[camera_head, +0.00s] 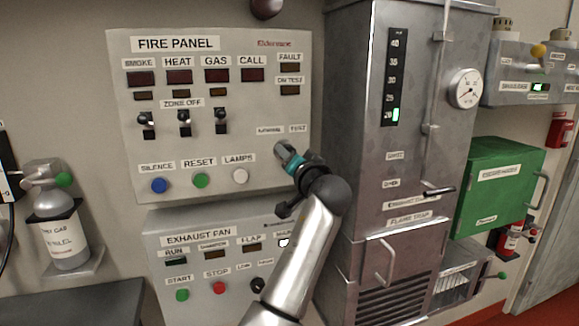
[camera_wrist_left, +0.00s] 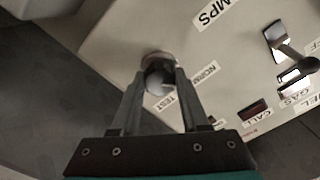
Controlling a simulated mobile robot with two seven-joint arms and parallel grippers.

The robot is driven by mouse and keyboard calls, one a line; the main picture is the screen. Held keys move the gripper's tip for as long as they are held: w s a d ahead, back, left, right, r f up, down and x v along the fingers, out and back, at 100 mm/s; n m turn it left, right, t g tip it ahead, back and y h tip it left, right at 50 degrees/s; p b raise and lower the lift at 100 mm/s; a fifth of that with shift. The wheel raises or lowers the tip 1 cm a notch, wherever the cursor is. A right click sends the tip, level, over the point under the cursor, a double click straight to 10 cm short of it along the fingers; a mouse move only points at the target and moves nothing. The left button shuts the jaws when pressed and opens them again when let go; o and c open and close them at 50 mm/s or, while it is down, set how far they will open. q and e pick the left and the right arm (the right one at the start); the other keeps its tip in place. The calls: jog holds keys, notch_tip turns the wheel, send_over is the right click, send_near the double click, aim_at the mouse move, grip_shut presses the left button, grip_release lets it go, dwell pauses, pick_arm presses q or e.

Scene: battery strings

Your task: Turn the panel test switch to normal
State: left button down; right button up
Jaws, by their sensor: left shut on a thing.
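The fire panel (camera_head: 215,110) is a pale box on the wall with lamps, switches and buttons. Its test switch (camera_wrist_left: 158,74) is a round dark knob, seen in the left wrist view beside the NORMAL (camera_wrist_left: 205,73) and TEST (camera_wrist_left: 171,104) labels. My left gripper (camera_wrist_left: 160,82) is shut on this knob, with one finger on each side of it. In the head view my left gripper (camera_head: 283,152) is at the panel's lower right and hides the knob. I cannot tell which label the knob points to. My right gripper is not in view.
Silence, reset and lamps buttons (camera_head: 239,177) sit left of my gripper. The exhaust fan panel (camera_head: 215,265) is below. A tall metal cabinet (camera_head: 350,130) stands close on the right. A gas bottle (camera_head: 62,235) stands at the left.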

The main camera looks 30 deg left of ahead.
pick_arm(q)
jog(key=shift+f+n+b, duration=0.1)
jog(key=shift+n+b, duration=0.2)
jog(key=shift+n, duration=0.2)
jog(key=shift+c, duration=2.1)
grip_release()
jog(key=shift+d, duration=0.1)
jog(key=v, duration=1.5)
jog(key=shift+b, duration=0.35)
